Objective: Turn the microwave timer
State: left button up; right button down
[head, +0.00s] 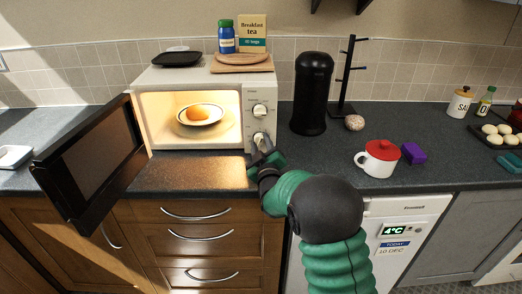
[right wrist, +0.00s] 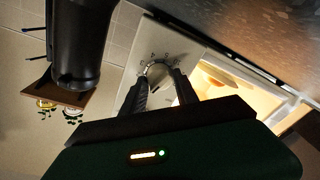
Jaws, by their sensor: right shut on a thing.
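The cream microwave (head: 165,79) stands on the counter, lit inside. Its dark door (head: 92,160) is swung wide open to the left. A plate (head: 184,118) with an orange-brown round food (head: 200,111) sits inside. The front panel has an upper dial (head: 259,110) and a lower dial (head: 258,139). My right gripper (head: 264,150) is at the lower dial and partly covers it. In the right wrist view, its two fingers are shut on a round dial (right wrist: 157,69) with markings around it. My left gripper is not in view.
A black canister (head: 312,92) and a dark mug stand (head: 345,85) are right of the microwave.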

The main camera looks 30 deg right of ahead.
jog(key=m+b, duration=0.2)
jog(key=m, duration=0.1)
jog(key=f+m+h+b, duration=0.1)
jog(key=m+b, duration=0.2)
jog(key=m, duration=0.1)
jog(key=m+h+b, duration=0.1)
jog(key=m+b, duration=0.4)
jog(key=m, duration=0.2)
jog(key=shift+a+f, duration=0.1)
jog(key=m+g+h+b, duration=0.1)
jog(key=m+b, duration=0.2)
jog(key=m, duration=0.3)
jog(key=shift+b, duration=0.35)
jog(key=m+b, duration=0.1)
jog(key=m, duration=0.3)
jog(key=shift+w+a+g+h+b, duration=0.1)
jog(key=shift+g+h+b, duration=0.2)
jog(key=shift+b, duration=0.05)
jog(key=shift+m+b, duration=0.45)
jog(key=shift+m, duration=0.85)
